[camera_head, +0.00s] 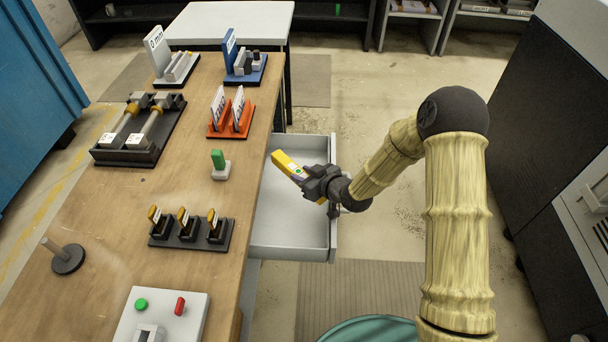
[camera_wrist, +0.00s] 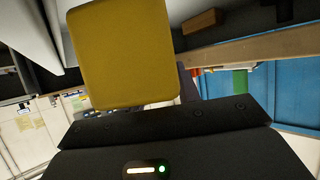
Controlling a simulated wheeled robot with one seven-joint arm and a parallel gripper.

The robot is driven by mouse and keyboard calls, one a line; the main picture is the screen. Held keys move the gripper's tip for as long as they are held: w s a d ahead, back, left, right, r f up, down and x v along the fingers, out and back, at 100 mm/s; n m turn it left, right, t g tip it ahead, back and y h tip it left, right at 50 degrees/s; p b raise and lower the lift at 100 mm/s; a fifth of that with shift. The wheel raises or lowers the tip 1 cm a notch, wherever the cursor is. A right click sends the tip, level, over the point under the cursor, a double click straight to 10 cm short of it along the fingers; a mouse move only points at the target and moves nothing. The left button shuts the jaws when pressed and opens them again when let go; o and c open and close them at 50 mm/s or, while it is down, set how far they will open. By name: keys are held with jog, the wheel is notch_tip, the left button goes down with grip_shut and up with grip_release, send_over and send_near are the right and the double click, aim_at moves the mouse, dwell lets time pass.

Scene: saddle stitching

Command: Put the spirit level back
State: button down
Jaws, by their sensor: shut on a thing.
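The spirit level is a yellow bar (camera_head: 288,165) with a pale patch and a small green spot near my gripper. My gripper (camera_head: 311,180) is shut on it and holds it in the air, over or near the open grey drawer (camera_head: 290,245) at the table's right side. In the wrist view the yellow bar (camera_wrist: 124,55) stands up large in front of the dark gripper body. The fingertips are hard to make out there. The drawer's visible floor looks empty, though the level and my gripper cover part of it.
On the wooden table (camera_head: 110,215) stand an orange rack (camera_head: 232,125), a blue stand (camera_head: 245,70), a black fixture (camera_head: 140,140), a green-topped block (camera_head: 220,165), a dark holder (camera_head: 190,235) with several yellow-topped pieces, and a button box (camera_head: 160,318). A white table (camera_head: 230,25) is behind.

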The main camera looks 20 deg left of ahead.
jog(key=shift+f, duration=0.2)
jog(key=c, duration=1)
grip_release()
jog(key=shift+s+f, duration=0.1)
jog(key=shift+d, duration=0.1)
jog(key=shift+f, duration=0.1)
jog(key=shift+r+p, duration=0.45)
jog(key=shift+p, duration=0.05)
jog(key=shift+d+r, duration=0.15)
jog(key=shift+r, duration=0.15)
jog(key=v, duration=1.1)
jog(key=shift+s+d+r, duration=0.1)
jog(key=shift+d+r, duration=0.1)
